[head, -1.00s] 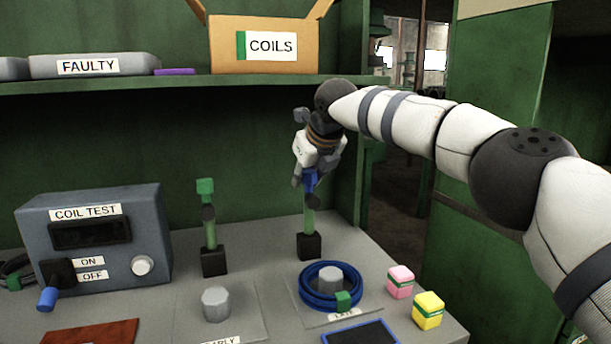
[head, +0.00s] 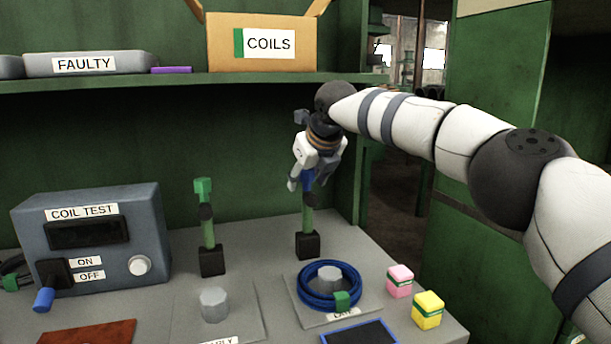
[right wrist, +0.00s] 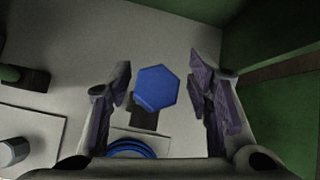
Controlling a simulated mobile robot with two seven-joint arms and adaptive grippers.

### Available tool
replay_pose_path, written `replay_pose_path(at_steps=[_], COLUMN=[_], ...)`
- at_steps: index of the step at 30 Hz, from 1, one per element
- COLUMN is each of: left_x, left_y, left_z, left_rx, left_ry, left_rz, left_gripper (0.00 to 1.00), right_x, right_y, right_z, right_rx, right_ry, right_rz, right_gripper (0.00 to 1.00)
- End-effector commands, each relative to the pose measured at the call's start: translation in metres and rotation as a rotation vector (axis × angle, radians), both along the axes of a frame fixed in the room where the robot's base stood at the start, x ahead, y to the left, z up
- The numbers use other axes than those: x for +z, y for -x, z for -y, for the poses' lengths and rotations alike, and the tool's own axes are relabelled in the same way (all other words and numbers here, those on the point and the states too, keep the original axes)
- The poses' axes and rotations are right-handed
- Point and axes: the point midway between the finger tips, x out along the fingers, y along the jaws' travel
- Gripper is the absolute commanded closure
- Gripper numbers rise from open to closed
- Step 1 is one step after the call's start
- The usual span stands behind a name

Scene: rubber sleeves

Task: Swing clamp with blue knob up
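The clamp with the blue knob (head: 307,180) has a green arm (head: 307,221) standing upright from a black base (head: 307,246) at the back right of the bench. My right gripper (head: 308,183) is above the clamp with its fingers spread on either side of the knob. In the right wrist view the blue hexagonal knob (right wrist: 156,88) is between the open fingers (right wrist: 161,82), with gaps on both sides. The gripper partly hides the clamp's top in the head view. My left gripper is not in view.
A similar clamp with a green knob (head: 203,189) stands upright to the left. A blue coil (head: 311,301) lies around a grey peg in front. Pink (head: 399,280) and yellow (head: 428,309) blocks are at right. A shelf (head: 170,83) runs overhead; a coil tester (head: 100,238) stands left.

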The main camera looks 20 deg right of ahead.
Motion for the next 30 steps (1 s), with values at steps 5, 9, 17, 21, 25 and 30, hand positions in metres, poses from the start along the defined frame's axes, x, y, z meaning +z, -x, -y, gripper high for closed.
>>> replay_pose_path(at_steps=[5, 9, 17, 21, 25, 30], left_x=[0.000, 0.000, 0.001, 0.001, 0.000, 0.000], left_y=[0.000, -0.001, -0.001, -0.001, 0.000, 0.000], left_z=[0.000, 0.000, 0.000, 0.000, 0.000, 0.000], left_rx=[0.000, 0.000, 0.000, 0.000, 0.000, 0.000], left_ry=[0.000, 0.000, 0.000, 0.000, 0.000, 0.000], left_rz=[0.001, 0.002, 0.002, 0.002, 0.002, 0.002], left_gripper=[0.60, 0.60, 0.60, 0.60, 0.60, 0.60], right_x=[0.003, 0.012, 0.062, 0.082, 0.090, 0.091], right_y=[0.000, 0.006, 0.052, 0.071, 0.079, 0.081], right_z=[-0.002, -0.001, 0.001, 0.002, 0.002, 0.002], right_rx=[0.003, 0.003, 0.003, 0.002, 0.001, 0.000], right_ry=[-0.002, -0.003, -0.003, -0.003, -0.001, -0.002], right_rz=[0.003, 0.005, 0.007, 0.004, 0.003, 0.003], right_gripper=[0.53, 0.53, 0.53, 0.53, 0.53, 0.53])
